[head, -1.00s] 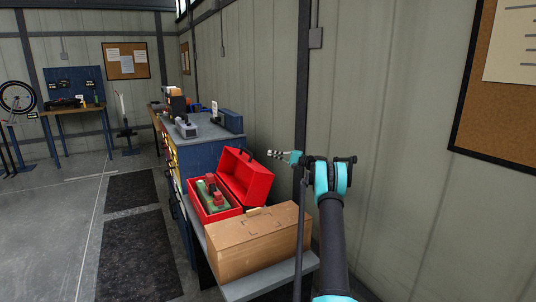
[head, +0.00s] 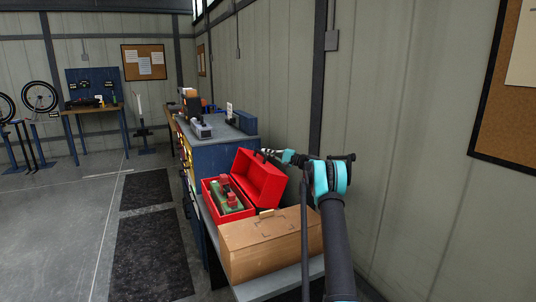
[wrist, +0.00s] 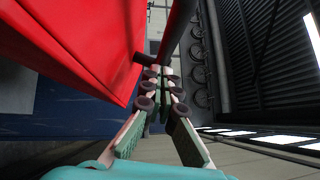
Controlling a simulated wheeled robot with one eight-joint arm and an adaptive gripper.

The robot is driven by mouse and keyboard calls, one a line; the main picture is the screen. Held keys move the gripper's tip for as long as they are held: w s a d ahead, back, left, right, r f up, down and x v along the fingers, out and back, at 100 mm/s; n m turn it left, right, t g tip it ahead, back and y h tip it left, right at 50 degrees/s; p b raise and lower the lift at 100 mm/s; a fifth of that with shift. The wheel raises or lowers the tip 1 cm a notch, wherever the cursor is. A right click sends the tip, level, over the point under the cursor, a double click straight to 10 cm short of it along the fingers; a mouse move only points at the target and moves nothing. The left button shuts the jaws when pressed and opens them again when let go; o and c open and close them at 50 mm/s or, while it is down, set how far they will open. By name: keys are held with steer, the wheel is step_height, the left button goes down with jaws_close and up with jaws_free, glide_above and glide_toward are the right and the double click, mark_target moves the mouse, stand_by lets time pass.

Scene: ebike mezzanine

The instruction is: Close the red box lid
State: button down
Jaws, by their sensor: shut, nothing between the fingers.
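The red box (head: 207,192) stands open on a grey bench, with green and red items inside. Its red lid (head: 262,182) is raised and leans back towards the wall; it also fills the upper left of the wrist view (wrist: 75,45). My gripper (head: 264,154) is at the lid's upper edge, on its wall side, and the lid partly hides it. In the wrist view my gripper (wrist: 163,75) is shut and empty, with the lid close on its left. I cannot tell whether they touch.
A brown case (head: 262,243) stands on the bench in front of the red box, below my arm. A blue cabinet (head: 215,158) with a grey top stands behind. The wall (head: 400,130) is close on the right. The floor (head: 70,220) at left is clear.

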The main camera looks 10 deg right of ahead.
mark_target(253, 157)
steer(key=shift+r, duration=0.1)
steer(key=shift+s+a+r, duration=0.15)
steer(key=shift+a+r, duration=0.2)
steer(key=shift+a, duration=0.1)
steer(key=a+r+n+h, duration=0.1)
steer(key=a, duration=0.1)
steer(key=s+a+r+n+g, duration=0.1)
steer(key=a, duration=0.1)
steer(key=s+a+r+n+h, duration=0.1)
steer(key=a, duration=0.1)
steer(key=shift+a+r+g+h, duration=0.1)
steer(key=shift+r+g+h, duration=0.2)
steer(key=shift+r, duration=0.05)
steer(key=s+a+f+n+h, duration=0.1)
steer(key=s+a+n+h, duration=0.1)
steer(key=a, duration=0.8)
steer(key=s+a+f+n+h, duration=0.2)
steer(key=a+h, duration=0.4)
steer(key=a, duration=0.4)
steer(key=shift+s+n, duration=0.8)
steer(key=shift+s, duration=0.45)
